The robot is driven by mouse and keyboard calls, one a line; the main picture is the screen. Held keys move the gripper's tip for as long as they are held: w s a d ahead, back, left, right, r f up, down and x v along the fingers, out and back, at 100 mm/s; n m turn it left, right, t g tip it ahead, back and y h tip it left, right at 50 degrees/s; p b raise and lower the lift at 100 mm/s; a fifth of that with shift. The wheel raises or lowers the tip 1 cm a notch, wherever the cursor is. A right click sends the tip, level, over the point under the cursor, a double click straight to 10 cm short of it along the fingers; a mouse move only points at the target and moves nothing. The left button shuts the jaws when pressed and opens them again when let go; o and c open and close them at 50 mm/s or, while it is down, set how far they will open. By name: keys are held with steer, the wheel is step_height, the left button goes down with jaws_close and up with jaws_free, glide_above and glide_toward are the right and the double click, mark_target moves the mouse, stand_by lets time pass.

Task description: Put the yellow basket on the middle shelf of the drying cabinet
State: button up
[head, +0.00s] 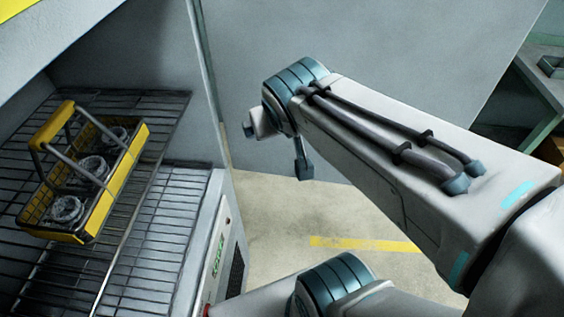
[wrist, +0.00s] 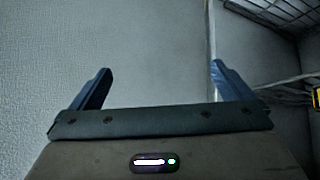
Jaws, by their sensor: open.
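The yellow basket (head: 103,189) stands on a wire shelf (head: 140,118) inside the drying cabinet (head: 215,215), at the left of the head view. It holds several metal rings and its handle is raised. A lower wire shelf shows below it. My gripper (wrist: 158,88) is open and empty in the wrist view, its two blue fingers far apart, with a plain grey surface in front of it. In the head view my arm is at the right, apart from the basket. A small bit of yellow (wrist: 316,98) shows at the right edge of the wrist view.
The cabinet's upright edge (head: 208,75) stands between the shelves and my arm. A control panel (head: 216,255) with green lights is on the cabinet's lower front. The floor has a yellow line (head: 365,244). A green-legged table (head: 540,80) stands at the far right.

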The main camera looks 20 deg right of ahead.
steer(key=s+a+f+g+y, duration=0.1)
steer(key=s+a+f+g, duration=0.1)
steer(key=s, duration=0.4)
step_height(320, 180, down, 2)
steer(key=shift+s+a+f+g+y, duration=0.15)
steer(key=shift+a+g+y, duration=0.2)
steer(key=shift+g, duration=0.55)
steer(key=shift+d, duration=0.15)
